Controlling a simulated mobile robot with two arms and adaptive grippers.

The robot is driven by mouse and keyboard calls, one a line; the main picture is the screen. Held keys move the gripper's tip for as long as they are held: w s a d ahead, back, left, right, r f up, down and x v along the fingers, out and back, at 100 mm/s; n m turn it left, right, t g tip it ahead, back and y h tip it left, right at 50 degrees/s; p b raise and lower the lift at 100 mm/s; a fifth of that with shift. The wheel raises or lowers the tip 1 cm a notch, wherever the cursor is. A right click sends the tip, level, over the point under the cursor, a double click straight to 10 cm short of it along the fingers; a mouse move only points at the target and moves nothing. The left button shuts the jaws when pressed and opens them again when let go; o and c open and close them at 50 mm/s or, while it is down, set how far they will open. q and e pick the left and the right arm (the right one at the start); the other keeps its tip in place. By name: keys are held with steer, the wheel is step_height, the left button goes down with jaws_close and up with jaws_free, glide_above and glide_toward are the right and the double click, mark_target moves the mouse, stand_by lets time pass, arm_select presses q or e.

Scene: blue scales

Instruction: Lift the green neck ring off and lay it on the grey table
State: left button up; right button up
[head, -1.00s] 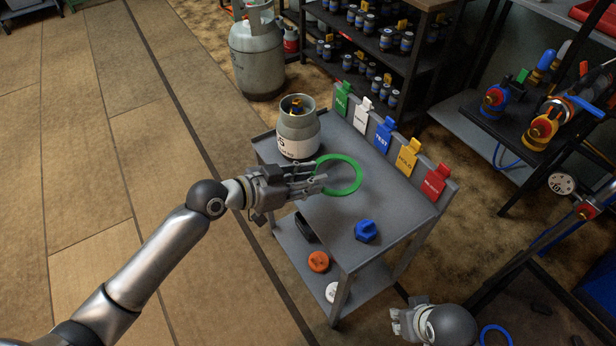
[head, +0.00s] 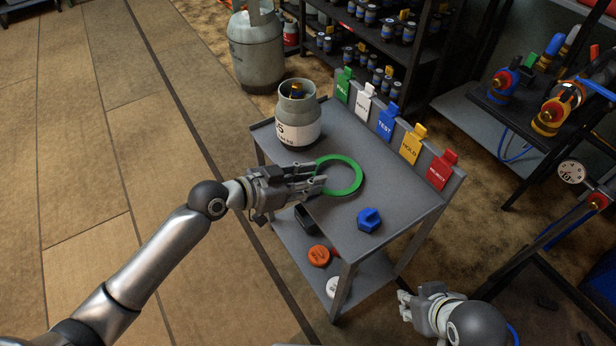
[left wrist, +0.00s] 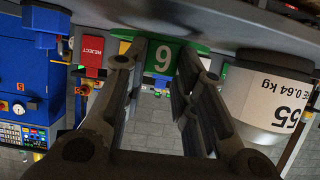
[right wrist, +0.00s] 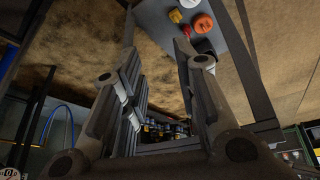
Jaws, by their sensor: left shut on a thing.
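The green neck ring (head: 347,190) is a flat band over the middle of the grey table (head: 325,212). It is level, with a dark shadow close along its right edge. I cannot tell whether it touches the top. My left gripper (head: 318,182) is shut on the ring's left side. My right gripper (head: 404,305) is open and empty, below right of the table.
A blue knob-like piece (head: 369,220) stands on the table near the front. Coloured tags, including a red REJECT tag (head: 441,170), line the back panel. Orange (head: 319,255) and white round pieces lie on the lower shelf. Bare table surrounds the ring.

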arm_select(q)
steer(key=shift+f+b, duration=0.35)
steer(key=shift+f, duration=0.25)
arm_select(e)
steer(key=shift+w+a+r+t, duration=0.2)
steer(key=shift+w+t, duration=0.15)
steer(key=shift+w, duration=0.3)
steer(key=shift+w+a+r+t, duration=0.2)
steer(key=shift+w+t, duration=0.2)
steer(key=shift+w, duration=0.25)
steer(key=shift+w+a+r+t, duration=0.2)
steer(key=shift+w+t, duration=0.15)
steer(key=shift+w, duration=0.3)
arm_select(q)
steer(key=o, duration=0.8)
